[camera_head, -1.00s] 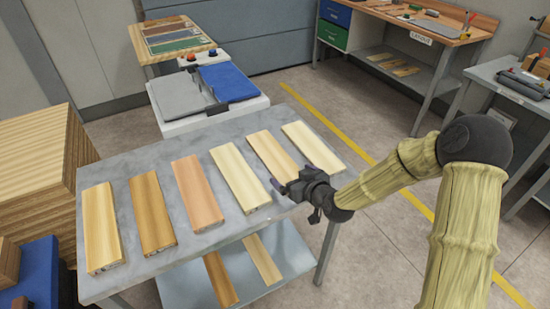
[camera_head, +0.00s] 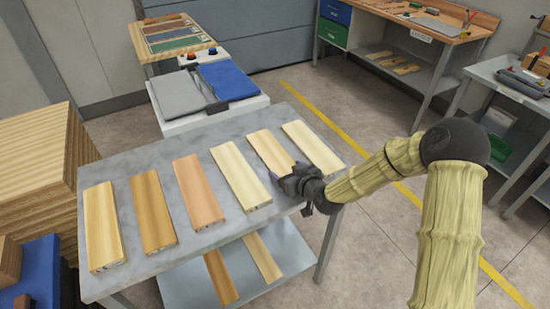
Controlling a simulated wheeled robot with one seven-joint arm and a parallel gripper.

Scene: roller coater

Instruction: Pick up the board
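Several flat wooden boards lie side by side on the grey table (camera_head: 140,170). From the left are a pale yellow board (camera_head: 102,228), a brown board (camera_head: 153,212), a reddish board (camera_head: 197,190), a cream board (camera_head: 240,177), a tan board (camera_head: 269,152) and another cream board (camera_head: 312,148). My dark gripper (camera_head: 287,190) is over the table's right front part, by the near end of the tan board, which it partly covers. Its fingers look spread apart, with nothing seen between them. Whether it touches a board cannot be told.
Two more boards (camera_head: 262,256) lie on the table's lower shelf (camera_head: 200,290). A machine with grey and blue pads (camera_head: 226,82) stands behind the table. A wood stack (camera_head: 40,165) is at left. Workbenches (camera_head: 430,30) stand at right, with open floor between.

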